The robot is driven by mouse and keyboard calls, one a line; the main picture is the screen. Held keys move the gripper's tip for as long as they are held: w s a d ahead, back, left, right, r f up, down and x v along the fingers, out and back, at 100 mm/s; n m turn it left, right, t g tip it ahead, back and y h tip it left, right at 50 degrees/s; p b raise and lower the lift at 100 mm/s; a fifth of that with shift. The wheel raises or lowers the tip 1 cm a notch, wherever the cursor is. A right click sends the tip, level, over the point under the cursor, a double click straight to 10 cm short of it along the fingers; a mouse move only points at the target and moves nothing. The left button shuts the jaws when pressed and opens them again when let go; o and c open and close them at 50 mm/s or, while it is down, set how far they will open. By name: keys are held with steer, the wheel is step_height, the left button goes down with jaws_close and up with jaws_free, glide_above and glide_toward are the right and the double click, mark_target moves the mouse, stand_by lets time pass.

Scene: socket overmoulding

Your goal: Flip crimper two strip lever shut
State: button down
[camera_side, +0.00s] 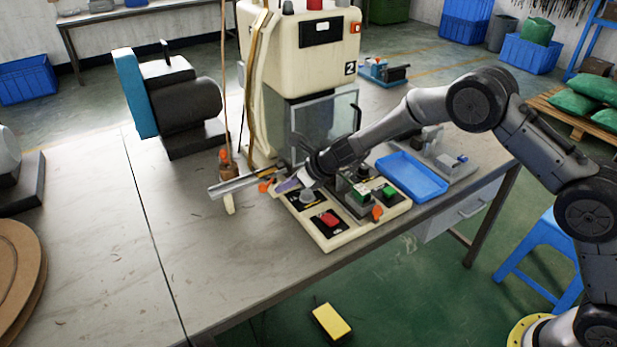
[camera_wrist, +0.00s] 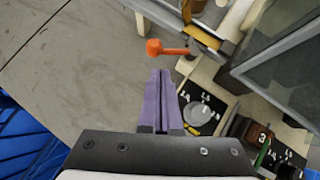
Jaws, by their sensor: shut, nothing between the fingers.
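Crimper two (camera_side: 310,60) is the cream machine marked 2 in the side view. A lever with an orange knob (camera_wrist: 154,47) sticks out at its strip guide, near the brass-coloured strip part (camera_wrist: 203,37), in the wrist view. The lever's orange shows in the side view (camera_side: 264,187) at the left of the control panel. My gripper (camera_wrist: 160,72) has purple fingers that are shut together and empty. In the wrist view the fingertips point toward the orange knob with a small gap in the picture. In the side view my gripper (camera_side: 287,185) is just right of the lever.
The cream control panel (camera_side: 345,238) with red and green buttons and a dial lies below my gripper. A clear guard (camera_side: 325,128) stands behind it. A blue tray (camera_side: 412,177) is at the right. The table left of the panel is mostly clear.

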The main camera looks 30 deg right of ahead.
steer(key=s+f+v, duration=0.1)
steer(key=v, duration=1)
steer(key=shift+s, duration=0.4)
steer(key=shift+d+r, duration=0.15)
